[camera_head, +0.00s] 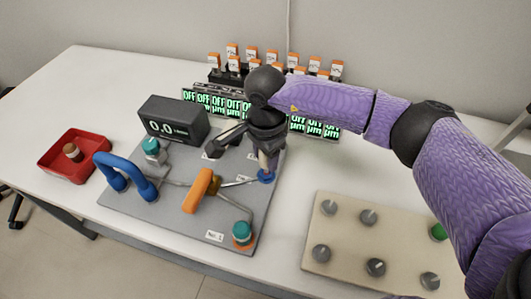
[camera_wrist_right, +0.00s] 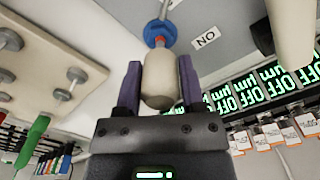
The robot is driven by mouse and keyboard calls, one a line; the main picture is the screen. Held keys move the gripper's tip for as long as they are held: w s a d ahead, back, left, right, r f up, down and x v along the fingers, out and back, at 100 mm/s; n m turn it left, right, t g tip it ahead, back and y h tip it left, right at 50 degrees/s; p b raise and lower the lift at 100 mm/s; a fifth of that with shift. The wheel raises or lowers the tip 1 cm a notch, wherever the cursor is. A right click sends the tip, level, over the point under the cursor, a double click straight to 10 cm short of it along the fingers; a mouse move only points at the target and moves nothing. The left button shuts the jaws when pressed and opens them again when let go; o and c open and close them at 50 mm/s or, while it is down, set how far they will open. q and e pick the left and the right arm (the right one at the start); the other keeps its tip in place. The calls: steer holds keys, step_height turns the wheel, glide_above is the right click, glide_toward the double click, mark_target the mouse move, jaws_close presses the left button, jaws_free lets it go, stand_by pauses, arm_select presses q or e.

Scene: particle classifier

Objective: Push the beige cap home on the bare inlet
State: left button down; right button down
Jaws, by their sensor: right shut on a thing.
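The beige cap (camera_wrist_right: 160,82) is between the two purple fingers of my right gripper (camera_wrist_right: 160,85), which is shut on it. In the wrist view its far end lines up with the blue-collared inlet (camera_wrist_right: 160,33); a short reddish stub shows between them. In the head view my right gripper (camera_head: 267,150) is right above the blue collar (camera_head: 266,177) at the right side of the grey plate (camera_head: 225,237). The cap is mostly hidden there, and I cannot tell whether it touches the inlet. My left gripper is not in view.
A red tray (camera_head: 58,175) holds a small brown piece. A beige knob panel (camera_head: 340,250) stands right. Green-lit counters (camera_head: 215,103) line the back.

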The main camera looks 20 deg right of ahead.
mark_target(266, 166)
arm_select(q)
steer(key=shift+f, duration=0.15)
arm_select(e)
steer(key=shift+f, duration=0.2)
steer(key=shift+f+b, duration=0.4)
steer(key=shift+b, duration=0.1)
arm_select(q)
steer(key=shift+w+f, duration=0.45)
arm_select(e)
steer(key=shift+f, duration=0.1)
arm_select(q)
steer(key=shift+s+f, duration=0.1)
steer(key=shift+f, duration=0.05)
arm_select(e)
steer(key=shift+f, duration=0.2)
steer(key=shift+f+b, duration=0.55)
steer(key=shift+b, duration=0.1)
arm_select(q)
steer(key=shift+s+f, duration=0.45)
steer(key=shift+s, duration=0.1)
arm_select(e)
steer(key=shift+f, duration=0.1)
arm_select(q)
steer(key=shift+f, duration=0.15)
arm_select(e)
steer(key=shift+f, duration=0.2)
